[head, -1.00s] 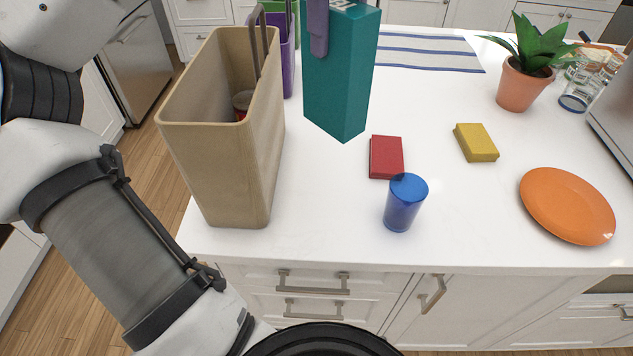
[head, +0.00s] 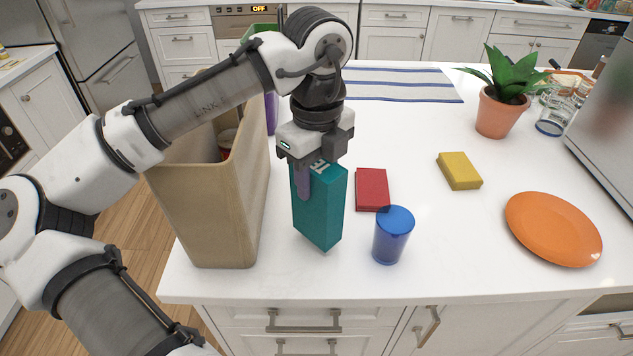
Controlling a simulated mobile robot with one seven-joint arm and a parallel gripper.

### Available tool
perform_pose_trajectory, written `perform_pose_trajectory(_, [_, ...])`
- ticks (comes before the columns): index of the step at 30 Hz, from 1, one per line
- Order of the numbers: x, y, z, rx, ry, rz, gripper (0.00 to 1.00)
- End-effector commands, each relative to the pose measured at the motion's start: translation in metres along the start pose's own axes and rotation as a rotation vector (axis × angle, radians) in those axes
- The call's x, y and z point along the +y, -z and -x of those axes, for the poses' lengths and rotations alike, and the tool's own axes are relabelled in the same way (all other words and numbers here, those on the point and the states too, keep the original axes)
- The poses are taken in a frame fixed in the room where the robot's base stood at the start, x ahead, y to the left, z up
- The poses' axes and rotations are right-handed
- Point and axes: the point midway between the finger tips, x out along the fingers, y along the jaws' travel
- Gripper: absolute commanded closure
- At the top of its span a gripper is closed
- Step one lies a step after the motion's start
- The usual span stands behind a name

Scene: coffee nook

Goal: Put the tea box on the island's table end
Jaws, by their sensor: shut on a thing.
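The teal tea box (head: 319,212) is upright in the head view, between a tan bag and a blue cup. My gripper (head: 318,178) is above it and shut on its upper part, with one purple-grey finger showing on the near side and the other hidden. The box's lower end is over or on the white island top (head: 420,130); I cannot tell whether it touches.
The tan bag (head: 205,205) stands close on the left. The blue cup (head: 392,236) and a red block (head: 372,188) are close on the right. Farther right are a yellow block (head: 459,170), an orange plate (head: 553,228) and a potted plant (head: 498,112).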

Motion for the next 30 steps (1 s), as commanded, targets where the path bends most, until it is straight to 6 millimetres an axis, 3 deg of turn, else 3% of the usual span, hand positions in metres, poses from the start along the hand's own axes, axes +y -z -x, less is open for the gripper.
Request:
perform_pose_trajectory(5, [0.000, 0.000, -0.021, 0.000, 0.000, 0.001, 0.99])
perform_pose_trajectory(17, [0.000, 0.000, -0.027, 0.000, 0.001, 0.000, 0.99])
perform_pose_trajectory(18, [0.000, 0.000, -0.026, -0.001, 0.001, 0.000, 0.55])
perform_pose_trajectory(22, [0.000, 0.000, -0.026, -0.001, 0.000, 0.000, 0.38])
perform_pose_trajectory(30, [0.000, 0.000, -0.025, -0.001, 0.000, 0.001, 0.38])
